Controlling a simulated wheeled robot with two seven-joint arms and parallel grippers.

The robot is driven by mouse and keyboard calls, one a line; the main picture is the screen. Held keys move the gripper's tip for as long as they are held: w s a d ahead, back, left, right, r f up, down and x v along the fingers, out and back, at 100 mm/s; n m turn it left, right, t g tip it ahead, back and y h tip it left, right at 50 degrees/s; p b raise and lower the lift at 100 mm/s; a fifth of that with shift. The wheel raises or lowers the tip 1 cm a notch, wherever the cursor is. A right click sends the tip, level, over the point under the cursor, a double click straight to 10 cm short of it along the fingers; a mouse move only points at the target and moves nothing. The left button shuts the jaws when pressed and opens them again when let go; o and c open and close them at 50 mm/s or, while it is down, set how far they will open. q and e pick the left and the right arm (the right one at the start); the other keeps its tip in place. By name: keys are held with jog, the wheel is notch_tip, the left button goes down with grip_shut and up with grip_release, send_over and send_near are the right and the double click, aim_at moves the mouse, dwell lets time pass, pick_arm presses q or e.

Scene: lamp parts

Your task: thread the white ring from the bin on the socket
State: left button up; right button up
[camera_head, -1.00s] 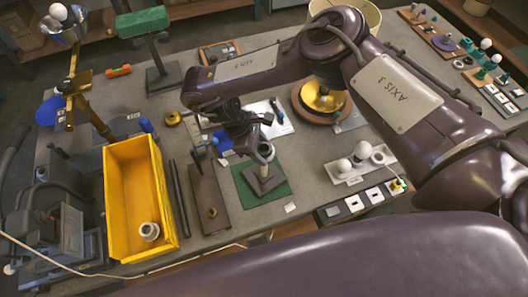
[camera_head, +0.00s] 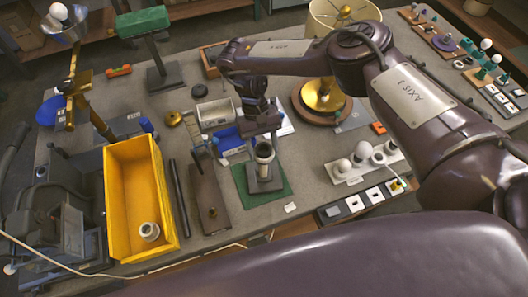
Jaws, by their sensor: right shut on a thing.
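A white ring (camera_head: 149,231) lies in the near end of the yellow bin (camera_head: 112,215). The socket (camera_head: 264,152) stands upright on a grey stand over a green mat (camera_head: 284,190); it is pale with a dark top opening. My right gripper (camera_head: 263,128) points down just above and behind the socket. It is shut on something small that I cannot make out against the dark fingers. I cannot tell whether the fingers or what they hold touch the socket. My left gripper is not in view.
A brown board (camera_head: 207,190) and dark rods (camera_head: 179,197) lie between bin and mat. A blue tray (camera_head: 232,140) and a pale bin (camera_head: 215,112) are behind. A brass lamp base (camera_head: 323,97) and white bulb rack (camera_head: 365,160) stand to the right.

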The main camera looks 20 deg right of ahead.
jog(key=o, duration=1.3)
jog(key=shift+d+f, duration=0.15)
jog(key=shift+d, duration=0.05)
jog(key=shift+c, duration=0.2)
jog(key=shift+a, duration=0.1)
